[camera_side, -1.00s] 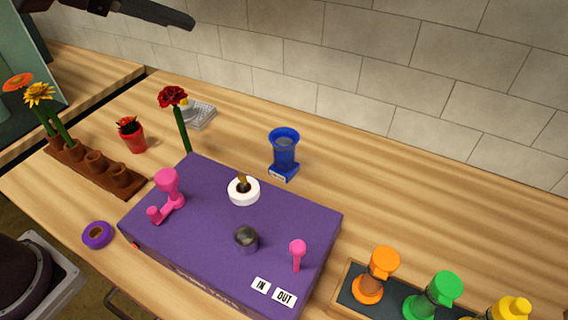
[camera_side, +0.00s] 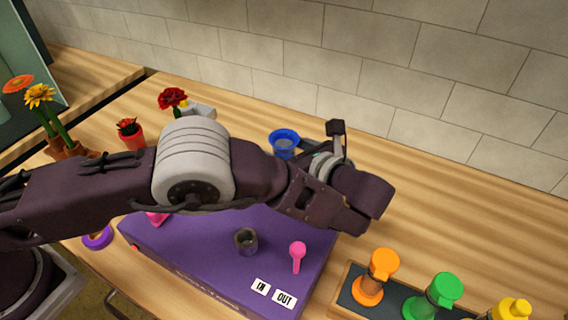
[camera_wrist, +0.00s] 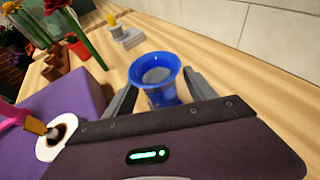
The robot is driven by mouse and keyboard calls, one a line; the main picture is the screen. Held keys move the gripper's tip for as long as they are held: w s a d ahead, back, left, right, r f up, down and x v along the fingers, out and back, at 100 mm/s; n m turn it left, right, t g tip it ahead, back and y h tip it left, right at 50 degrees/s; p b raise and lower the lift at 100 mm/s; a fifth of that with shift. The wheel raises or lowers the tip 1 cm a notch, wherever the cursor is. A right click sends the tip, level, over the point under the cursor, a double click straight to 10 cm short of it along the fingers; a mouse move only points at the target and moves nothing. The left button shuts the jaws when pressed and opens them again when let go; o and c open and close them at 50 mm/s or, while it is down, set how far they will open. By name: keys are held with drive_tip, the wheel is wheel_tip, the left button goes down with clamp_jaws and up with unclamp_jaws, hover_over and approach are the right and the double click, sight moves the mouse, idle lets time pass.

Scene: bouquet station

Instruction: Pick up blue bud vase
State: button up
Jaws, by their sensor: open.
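The blue bud vase (camera_side: 284,143) stands on the wooden table behind the purple box, and my arm hides its lower part in the side view. In the wrist view the vase (camera_wrist: 155,76) is upright with its flared rim toward the camera. My gripper (camera_wrist: 160,88) is open, with one dark finger on each side of the vase's body. I cannot tell whether either finger touches it. In the side view my arm hides the gripper's fingers.
The purple box (camera_side: 205,254) carries pink parts and a dark cup (camera_side: 246,240). A red flower (camera_side: 172,98) stands left of the vase. Orange and green bottles (camera_side: 445,288) stand in a rack at front right. The tiled wall (camera_side: 370,60) rises behind. Table space right of the vase is clear.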

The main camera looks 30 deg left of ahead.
drive_tip(key=x, duration=0.3)
drive_tip(key=shift+w+a, duration=0.1)
drive_tip(key=shift+a, duration=0.15)
clamp_jaws()
